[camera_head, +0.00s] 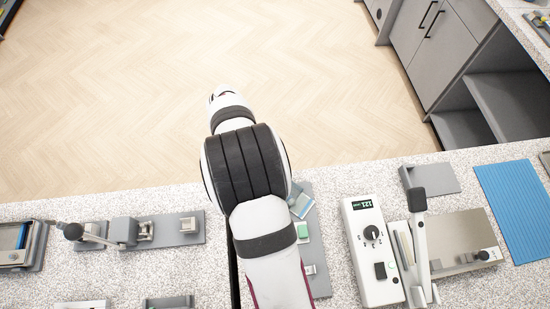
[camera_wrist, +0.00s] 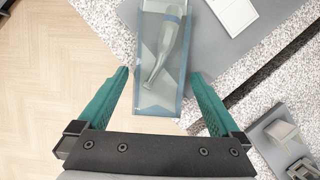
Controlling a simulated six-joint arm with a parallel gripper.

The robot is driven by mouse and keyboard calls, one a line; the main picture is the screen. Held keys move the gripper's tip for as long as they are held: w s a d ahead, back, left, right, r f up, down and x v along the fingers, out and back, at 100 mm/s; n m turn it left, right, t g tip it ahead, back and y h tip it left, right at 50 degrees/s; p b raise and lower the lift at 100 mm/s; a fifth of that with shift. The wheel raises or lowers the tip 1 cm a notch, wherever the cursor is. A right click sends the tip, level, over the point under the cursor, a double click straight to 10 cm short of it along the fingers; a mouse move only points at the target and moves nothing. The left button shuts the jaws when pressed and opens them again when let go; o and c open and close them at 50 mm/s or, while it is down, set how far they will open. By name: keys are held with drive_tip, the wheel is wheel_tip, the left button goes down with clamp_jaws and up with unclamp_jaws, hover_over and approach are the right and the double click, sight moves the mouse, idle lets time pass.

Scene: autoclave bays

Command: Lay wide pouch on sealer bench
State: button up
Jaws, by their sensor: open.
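The wide pouch (camera_wrist: 163,55) is clear with a bluish tint and has a grey handpiece-like tool inside. In the wrist view it lies partly over a grey plate (camera_wrist: 210,50), its near end reaching past the plate's edge. My gripper (camera_wrist: 160,76) is open, with one teal finger on each side of the pouch and gaps between. In the head view part of the pouch (camera_head: 300,203) shows beside my arm, which hides the gripper. The sealer (camera_head: 367,248), a white unit with a dial, green display and black-knobbed lever, stands right of my arm with a flat beige-grey plate (camera_head: 455,235).
A blue mat (camera_head: 515,210) lies at the right. A small grey holder (camera_head: 430,178) stands behind the sealer. At the left are a grey fixture rail (camera_head: 140,232) and a tray (camera_head: 22,245). Open wooden floor (camera_head: 110,100) lies beyond the speckled counter.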

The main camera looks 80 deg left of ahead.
drive_tip(key=c, duration=1.3)
